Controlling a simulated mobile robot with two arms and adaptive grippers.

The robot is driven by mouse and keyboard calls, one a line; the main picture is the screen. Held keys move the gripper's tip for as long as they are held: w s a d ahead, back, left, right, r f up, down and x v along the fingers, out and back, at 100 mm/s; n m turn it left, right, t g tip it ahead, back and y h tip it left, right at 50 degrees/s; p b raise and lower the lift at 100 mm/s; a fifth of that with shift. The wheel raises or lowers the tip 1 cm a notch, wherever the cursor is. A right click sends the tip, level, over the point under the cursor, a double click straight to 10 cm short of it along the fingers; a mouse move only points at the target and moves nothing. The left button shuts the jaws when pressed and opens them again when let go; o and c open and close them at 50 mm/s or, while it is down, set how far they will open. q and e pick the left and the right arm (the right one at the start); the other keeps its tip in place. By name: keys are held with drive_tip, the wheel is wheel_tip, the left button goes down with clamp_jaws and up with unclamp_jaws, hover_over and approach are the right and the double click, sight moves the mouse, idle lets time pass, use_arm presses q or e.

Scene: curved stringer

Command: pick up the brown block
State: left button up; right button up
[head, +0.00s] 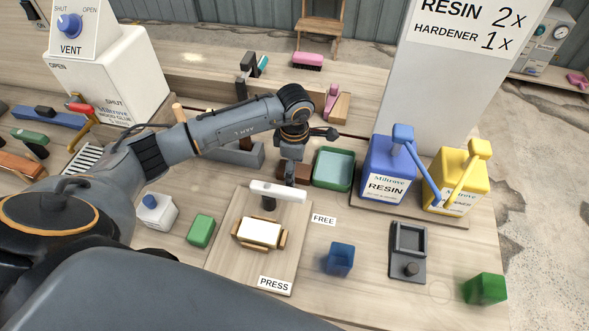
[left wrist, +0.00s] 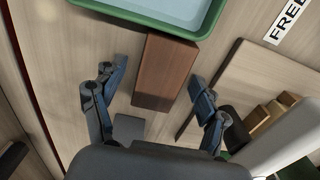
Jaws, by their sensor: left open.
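The brown block (left wrist: 166,72) lies on the wooden bench in the left wrist view, its far end at the rim of the green tray (left wrist: 98,5). My left gripper (left wrist: 152,88) is open, one finger on each side of the block in the picture, with gaps on both sides. I cannot tell how far above the block the fingertips are. In the head view the left gripper (head: 290,172) points down just left of the tray (head: 334,169), and the brown block (head: 286,171) shows partly behind it. My right gripper is not in view.
The press board (head: 225,247) with its white press lies just in front of the gripper. Blue resin (head: 385,170) and yellow hardener (head: 458,178) dispensers stand to the right.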

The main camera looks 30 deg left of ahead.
use_arm(q)
drive_tip(key=c, duration=1.3)
drive_tip(key=shift+o, duration=0.2)
drive_tip(key=shift+r, duration=0.15)
